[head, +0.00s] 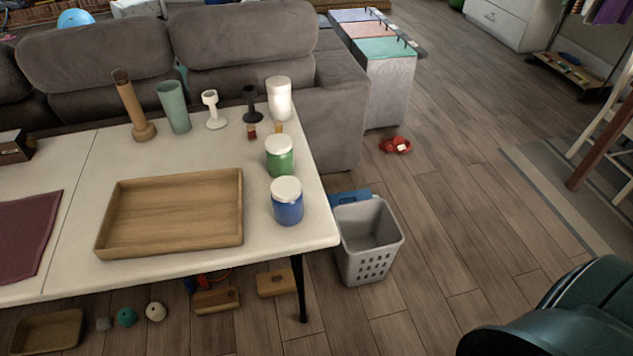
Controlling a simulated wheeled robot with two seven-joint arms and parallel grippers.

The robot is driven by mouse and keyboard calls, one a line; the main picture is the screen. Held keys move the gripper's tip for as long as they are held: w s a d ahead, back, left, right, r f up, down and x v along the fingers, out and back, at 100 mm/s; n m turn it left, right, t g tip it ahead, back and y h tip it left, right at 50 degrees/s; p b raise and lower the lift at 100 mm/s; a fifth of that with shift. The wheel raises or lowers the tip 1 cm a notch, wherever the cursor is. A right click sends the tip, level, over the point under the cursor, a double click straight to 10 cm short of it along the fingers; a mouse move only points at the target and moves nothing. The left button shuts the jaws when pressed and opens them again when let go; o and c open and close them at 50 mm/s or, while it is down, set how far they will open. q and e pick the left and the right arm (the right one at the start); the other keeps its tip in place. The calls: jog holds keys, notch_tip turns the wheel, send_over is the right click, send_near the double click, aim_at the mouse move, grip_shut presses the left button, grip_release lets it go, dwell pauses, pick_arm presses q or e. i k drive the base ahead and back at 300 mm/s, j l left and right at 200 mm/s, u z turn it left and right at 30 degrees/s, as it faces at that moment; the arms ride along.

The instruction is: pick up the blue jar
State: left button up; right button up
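The blue jar (288,207) stands upright on the white table (180,268), near its right end. It has a white lid. A green jar (279,160) with a white lid stands just behind it, and a wooden tray (172,244) lies to its left. Neither of my grippers shows in the head view.
A tall white canister (279,98), a black holder (252,105), a white holder (213,112), a green cup (173,108) and a wooden pepper mill (133,108) stand along the table's back. A grey basket (366,245) is on the floor right of the table. Floor farther right is mostly clear.

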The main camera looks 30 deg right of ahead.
aim_at(291, 214)
jog(key=l+u, duration=0.25)
jog(key=l, duration=1.8)
